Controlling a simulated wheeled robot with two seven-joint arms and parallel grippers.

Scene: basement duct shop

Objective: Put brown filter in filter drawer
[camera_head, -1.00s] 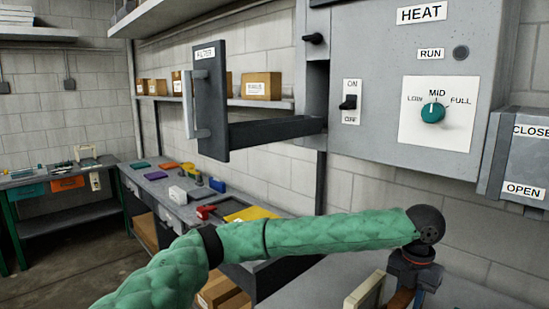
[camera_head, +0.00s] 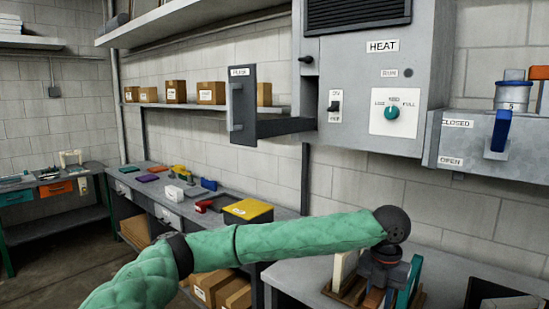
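The filter drawer (camera_head: 243,105), a dark grey panel with a light handle, stands pulled out to the left from the grey heater unit (camera_head: 350,70). My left arm, in a green sleeve, reaches across to the right. Its gripper (camera_head: 382,282) points down into a small wooden rack (camera_head: 347,291) on the grey bench. A cream panel (camera_head: 342,270) stands left of the gripper and a teal panel (camera_head: 410,283) right of it. A brown piece (camera_head: 374,298), possibly the brown filter, shows under the gripper. The fingertips are hidden, so I cannot tell their opening. My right gripper is out of view.
A damper box (camera_head: 475,140) with a blue lever (camera_head: 501,131) is at right. A dark open box (camera_head: 500,295) sits at the lower right. A side bench (camera_head: 205,200) with a yellow-topped box (camera_head: 248,211) runs along the wall. Space before the drawer looks clear.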

